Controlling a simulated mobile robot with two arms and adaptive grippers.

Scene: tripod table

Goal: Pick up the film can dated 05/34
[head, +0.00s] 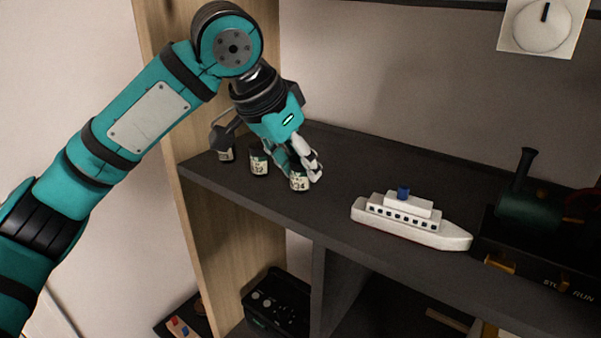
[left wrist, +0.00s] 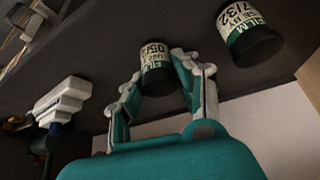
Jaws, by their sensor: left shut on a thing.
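The film can dated 05/34 (head: 299,180) stands on the dark shelf, a small dark can with a pale label; the end of its date, "34", shows in the head view. In the left wrist view the can (left wrist: 155,66) shows "FILM" and "05/3". My left gripper (head: 305,168) is shut on this can, with one finger on each side (left wrist: 158,80). A second film can (head: 259,162) stands to its left; its label reads 7/32 in the left wrist view (left wrist: 249,36). A third can (head: 226,155) stands farther left, partly hidden by the gripper. My right gripper is not in view.
A white toy ship (head: 410,220) with a blue funnel sits on the shelf (head: 340,160) to the right. A dark green toy engine (head: 530,212) stands beyond it. A white dial (head: 541,24) hangs on the wall. A dark device (head: 277,303) is below.

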